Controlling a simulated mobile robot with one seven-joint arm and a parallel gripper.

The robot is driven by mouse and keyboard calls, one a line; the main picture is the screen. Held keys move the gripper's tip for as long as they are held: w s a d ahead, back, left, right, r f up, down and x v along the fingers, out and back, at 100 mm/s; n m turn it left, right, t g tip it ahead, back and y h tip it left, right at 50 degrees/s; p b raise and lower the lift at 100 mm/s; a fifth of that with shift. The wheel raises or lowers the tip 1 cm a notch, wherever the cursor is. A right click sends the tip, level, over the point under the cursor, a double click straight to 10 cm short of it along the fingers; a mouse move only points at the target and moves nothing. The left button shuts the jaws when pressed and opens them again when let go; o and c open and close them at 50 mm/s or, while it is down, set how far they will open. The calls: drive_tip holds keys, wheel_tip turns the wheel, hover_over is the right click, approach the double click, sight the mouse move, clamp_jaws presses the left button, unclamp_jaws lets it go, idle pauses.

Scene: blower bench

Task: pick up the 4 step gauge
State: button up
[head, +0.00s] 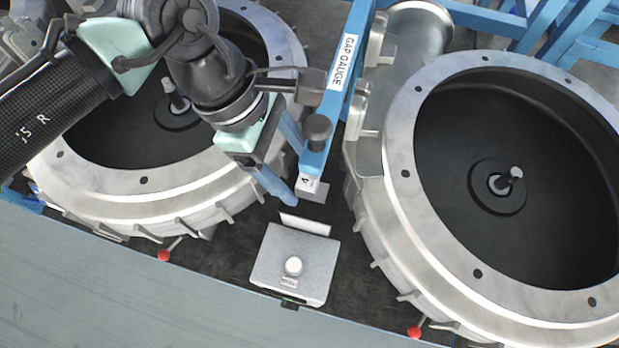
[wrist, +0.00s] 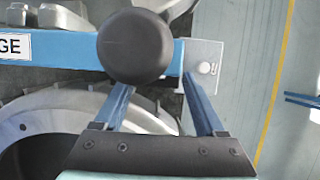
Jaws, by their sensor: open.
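The step gauge is a blue bar (head: 345,75) labelled "GAP GAUGE", with a black round knob (head: 318,130) and a small metal end piece (head: 313,191) marked 4. It lies between the two blower housings.
A round blower housing (head: 400,170) stands close on the right, another housing (head: 120,205) on the left under my arm. A grey block with a white knob (head: 293,266) sits just below the gauge. Red-tipped levers (head: 163,256) stick out at the bench's front edge.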

sight(305, 181)
drive_tip(key=x, duration=0.1)
drive_tip(key=p+x, duration=0.1)
drive_tip(key=x, duration=0.1)
drive_tip(key=shift+w+d+f, duration=0.1)
drive_tip(key=shift+w+f, duration=0.15)
drive_tip(key=shift+w, duration=0.15)
drive_tip(key=shift+d+f, duration=0.1)
drive_tip(key=shift+f, duration=0.35)
clamp_jaws()
